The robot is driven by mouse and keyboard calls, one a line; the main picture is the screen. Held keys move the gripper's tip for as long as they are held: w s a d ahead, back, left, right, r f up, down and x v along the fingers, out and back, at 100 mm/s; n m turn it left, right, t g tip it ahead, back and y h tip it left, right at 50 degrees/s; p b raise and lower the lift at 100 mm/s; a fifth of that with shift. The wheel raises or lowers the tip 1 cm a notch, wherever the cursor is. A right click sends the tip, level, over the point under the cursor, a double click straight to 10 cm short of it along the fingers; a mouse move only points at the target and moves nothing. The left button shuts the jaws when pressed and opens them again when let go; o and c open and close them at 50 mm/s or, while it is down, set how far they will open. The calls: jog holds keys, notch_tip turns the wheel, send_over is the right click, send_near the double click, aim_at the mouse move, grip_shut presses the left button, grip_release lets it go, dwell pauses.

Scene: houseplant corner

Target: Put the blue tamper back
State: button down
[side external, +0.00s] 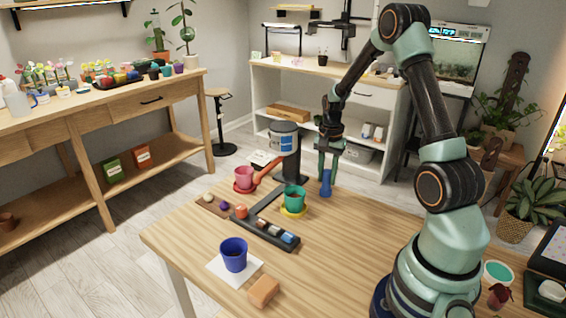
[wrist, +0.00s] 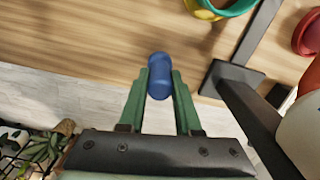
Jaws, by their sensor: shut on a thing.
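The blue tamper (side external: 326,183) is a short blue cylinder. My gripper (side external: 327,168) is shut on it and holds it upright, close to the table's far edge, right of the green pot. In the wrist view the tamper (wrist: 159,76) sits between the two green fingers of my gripper (wrist: 160,88), with the table edge and floor behind it. I cannot tell how high its lower end is above the table. A dark tray (side external: 291,248) with several small items lies mid-table; an orange ball (side external: 241,211) is at its left end.
A green pot (side external: 294,197) on a yellow saucer (side external: 291,212) stands left of my gripper. Behind it is a dispenser (side external: 284,138) with a red spout. The table's right middle is clear.

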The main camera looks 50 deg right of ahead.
jog(key=shift+f, duration=0.1)
jog(key=c, duration=0.6)
grip_release()
notch_tip(320, 180, up, 12)
jog(key=s+a+r+n+t, duration=0.1)
jog(key=a+r+n+t, duration=0.1)
jog(key=a+n, duration=0.3)
jog(key=s+a+r+n+t, duration=0.1)
jog(key=a+r+n, duration=0.3)
jog(key=a, duration=0.8)
jog(key=s+a+r+n+t, duration=0.2)
jog(key=s+a+n, duration=0.1)
jog(key=a+n, duration=0.4)
jog(key=shift+s+a+r+t, duration=0.3)
jog(key=shift+a+r, duration=0.1)
jog(key=shift+a, duration=0.35)
